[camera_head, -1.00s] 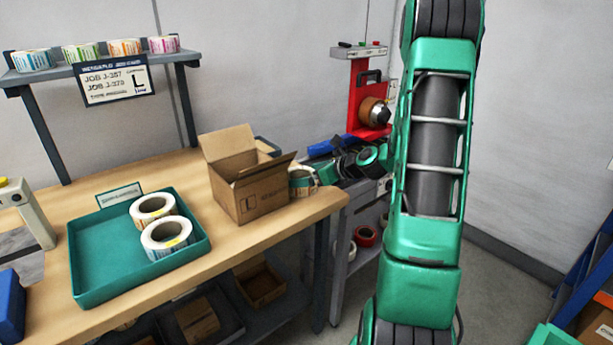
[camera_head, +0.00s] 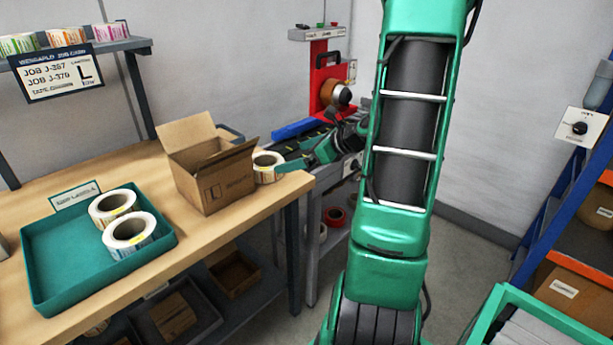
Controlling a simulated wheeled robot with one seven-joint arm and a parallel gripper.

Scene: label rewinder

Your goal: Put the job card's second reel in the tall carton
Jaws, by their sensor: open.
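The job card (camera_head: 57,72) hangs from the shelf at upper left; it lists two job numbers, hard to read, and a large L. Two white label reels, a rear one (camera_head: 97,212) and a front one (camera_head: 118,247), lie in the teal tray (camera_head: 60,288). An open brown carton (camera_head: 232,182) stands on the bench right of the tray; I cannot tell if it is the tall one. Another label reel (camera_head: 266,177) stands against the carton's right side. My gripper (camera_head: 286,163) is open beside this reel, fingers pointing left at it; their exact contact is unclear.
The red rewinder (camera_head: 318,82) stands behind my gripper. A blue rack (camera_head: 563,190) with cartons and a green-edged bin (camera_head: 545,320) are at right. My arm fills the centre right.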

